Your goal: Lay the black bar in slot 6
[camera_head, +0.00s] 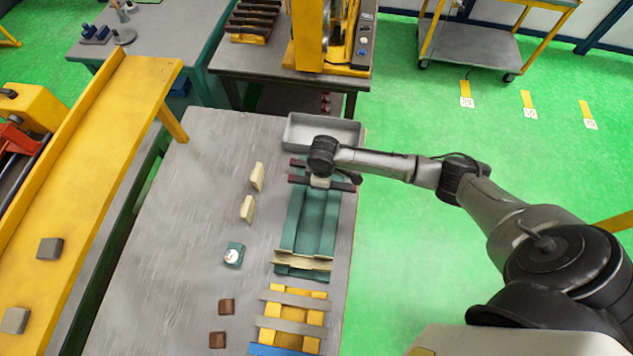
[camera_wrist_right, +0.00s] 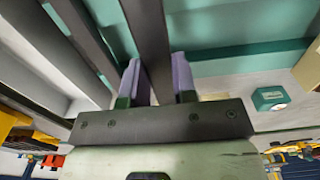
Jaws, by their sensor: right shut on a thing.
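My right gripper (camera_head: 320,182) is over the far end of a green channelled fixture (camera_head: 312,222). In the right wrist view the purple-padded fingers (camera_wrist_right: 157,82) are shut on a dark bar (camera_wrist_right: 148,35). In the head view this bar (camera_head: 342,186) lies crosswise over the fixture; I cannot tell whether it touches it. Another dark bar with a reddish end (camera_head: 297,163) lies just beyond, partly hidden by the arm. No slot numbers are readable. My left gripper is out of view.
A grey tray (camera_head: 322,142) stands behind the fixture. Cream pieces (camera_head: 257,177), a green block with a white dial (camera_head: 234,255) and brown blocks (camera_head: 226,306) lie left of it. A yellow slatted rack (camera_head: 292,318) is in front. The left tabletop (camera_head: 175,220) is largely clear.

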